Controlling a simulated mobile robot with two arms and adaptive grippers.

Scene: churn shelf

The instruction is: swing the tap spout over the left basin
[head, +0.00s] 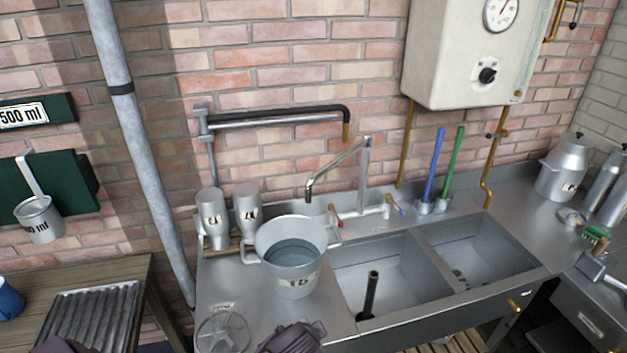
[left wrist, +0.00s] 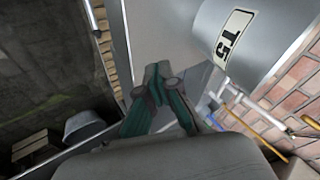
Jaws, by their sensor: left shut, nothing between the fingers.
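The tap (head: 365,175) stands behind the sink with its metal spout (head: 338,168) swung to the left. The spout tip (head: 308,196) hangs left of the left basin in the picture, near the back rim of a metal bucket. The left basin (head: 350,270) holds a dark upright pipe; the right basin (head: 490,240) is beside it. Red and blue tap handles (head: 336,220) flank the tap base. My left gripper (head: 318,326) is low in front of the bucket, away from the spout. Its teal fingers (left wrist: 158,72) are shut and empty in the left wrist view. My right gripper is not in view.
The bucket (head: 297,284), with water in it, stands on the counter left of the left basin; it also shows in the left wrist view (left wrist: 222,60). Two metal bottles (head: 212,220) stand behind it. Blue and green rods (head: 435,165) stand upright right of the tap.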

